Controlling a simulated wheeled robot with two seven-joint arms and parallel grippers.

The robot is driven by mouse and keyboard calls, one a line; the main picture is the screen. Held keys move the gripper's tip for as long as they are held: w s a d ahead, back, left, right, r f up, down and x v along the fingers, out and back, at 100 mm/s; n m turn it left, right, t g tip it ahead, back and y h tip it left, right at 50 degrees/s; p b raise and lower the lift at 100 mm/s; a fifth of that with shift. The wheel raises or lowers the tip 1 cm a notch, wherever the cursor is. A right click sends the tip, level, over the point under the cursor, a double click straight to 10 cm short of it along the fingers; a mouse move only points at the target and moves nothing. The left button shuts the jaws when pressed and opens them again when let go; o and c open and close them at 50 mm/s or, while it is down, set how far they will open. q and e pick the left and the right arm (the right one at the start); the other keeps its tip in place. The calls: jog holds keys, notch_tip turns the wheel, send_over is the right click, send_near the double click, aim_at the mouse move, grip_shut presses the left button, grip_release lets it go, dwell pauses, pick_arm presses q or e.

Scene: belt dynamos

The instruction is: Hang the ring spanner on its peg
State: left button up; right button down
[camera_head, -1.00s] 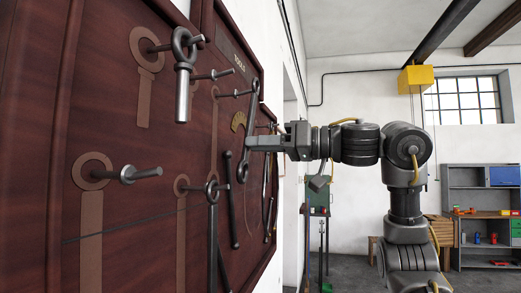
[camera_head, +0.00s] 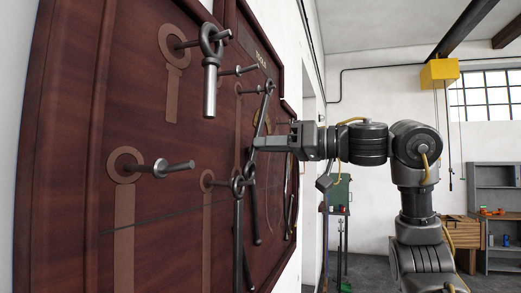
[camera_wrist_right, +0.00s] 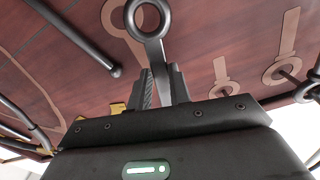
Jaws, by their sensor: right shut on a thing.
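My right gripper (camera_head: 262,143) is shut on a dark steel ring spanner (camera_head: 263,108) close to the tool board (camera_head: 75,170). The spanner stands nearly upright and slightly tilted in the jaws. In the right wrist view, one ring end (camera_wrist_right: 130,20) sticks out beyond the jaws (camera_wrist_right: 164,88), with board showing through its hole. In the head view, the spanner's upper end is near the tip of a steel peg (camera_head: 251,91); I cannot tell whether they touch or whether the peg is in a ring. My left gripper is out of view.
A bare peg (camera_head: 170,168) sticks out over a pale painted outline at the left. A ring-headed tool (camera_head: 210,80) hangs on an upper peg, and another dark ring tool (camera_head: 238,215) hangs lower, close to my gripper.

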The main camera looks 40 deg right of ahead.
jog(key=shift+s, duration=0.1)
jog(key=c, duration=1.4)
grip_release()
jog(key=shift+d, duration=0.1)
jog(key=shift+c, duration=0.2)
jog(key=shift+o, duration=1.2)
jog(key=b+v, duration=0.2)
jog(key=v, duration=0.8)
jog(key=shift+d, duration=0.25)
jog(key=shift+s, duration=0.2)
